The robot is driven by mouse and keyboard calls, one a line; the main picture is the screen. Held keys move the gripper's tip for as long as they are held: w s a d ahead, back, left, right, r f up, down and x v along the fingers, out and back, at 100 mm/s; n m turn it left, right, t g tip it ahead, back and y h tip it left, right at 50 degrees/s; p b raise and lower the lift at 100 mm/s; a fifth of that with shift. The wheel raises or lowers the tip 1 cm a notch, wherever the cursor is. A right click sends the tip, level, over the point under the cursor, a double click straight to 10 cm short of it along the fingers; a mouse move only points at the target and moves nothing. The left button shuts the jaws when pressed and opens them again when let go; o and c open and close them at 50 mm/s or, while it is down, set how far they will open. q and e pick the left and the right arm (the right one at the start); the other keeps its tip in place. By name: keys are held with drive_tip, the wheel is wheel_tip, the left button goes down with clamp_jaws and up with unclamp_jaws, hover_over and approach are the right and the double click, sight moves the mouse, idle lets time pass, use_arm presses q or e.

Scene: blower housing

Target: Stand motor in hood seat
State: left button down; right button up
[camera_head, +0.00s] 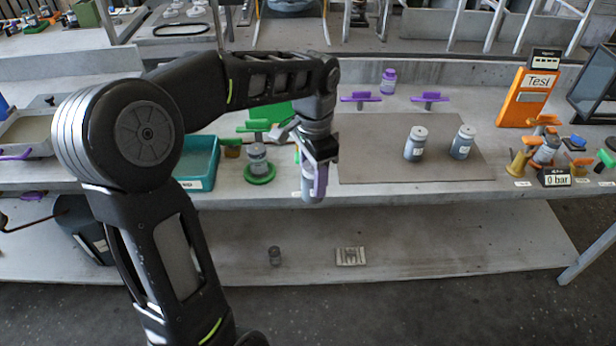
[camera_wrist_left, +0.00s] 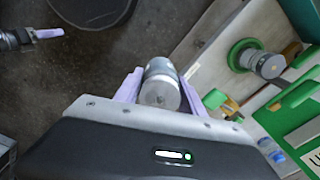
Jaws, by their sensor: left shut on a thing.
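My left gripper (camera_head: 318,180) has purple fingers and is shut on a grey cylindrical motor (camera_wrist_left: 160,84). In the head view the motor (camera_head: 311,192) hangs at the bench's front edge, partly hidden by a finger. The wrist view shows its round end face between the fingers. A green round base (camera_head: 261,179) stands left of the gripper with a grey cylinder (camera_head: 257,158) upright on it; it also shows in the wrist view (camera_wrist_left: 237,52). I cannot tell which part is the hood seat. What seems my right gripper (camera_wrist_left: 47,34) shows one purple finger at the wrist view's far left.
A teal tray (camera_head: 203,180) is left of the green base. Two grey capped cylinders (camera_head: 415,148) (camera_head: 461,147) stand on a grey-brown mat (camera_head: 385,168). Purple-topped stands (camera_head: 361,97) are behind. An orange tester (camera_head: 526,99) is at right. The mat's front left is clear.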

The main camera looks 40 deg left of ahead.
use_arm(q)
drive_tip(key=w+d+f+n, duration=0.1)
drive_tip(key=d+f+n, duration=0.1)
drive_tip(key=d+f, duration=0.2)
drive_tip(key=w+d+f+n, duration=0.1)
drive_tip(key=d+f, duration=0.3)
drive_tip(key=f, duration=0.6)
drive_tip(key=w+d+f+n, duration=0.1)
drive_tip(key=d+f, duration=0.3)
drive_tip(key=f, duration=0.4)
drive_tip(key=shift+w+d+n, duration=0.15)
drive_tip(key=shift+d+n, duration=0.1)
drive_tip(key=shift+n, duration=0.55)
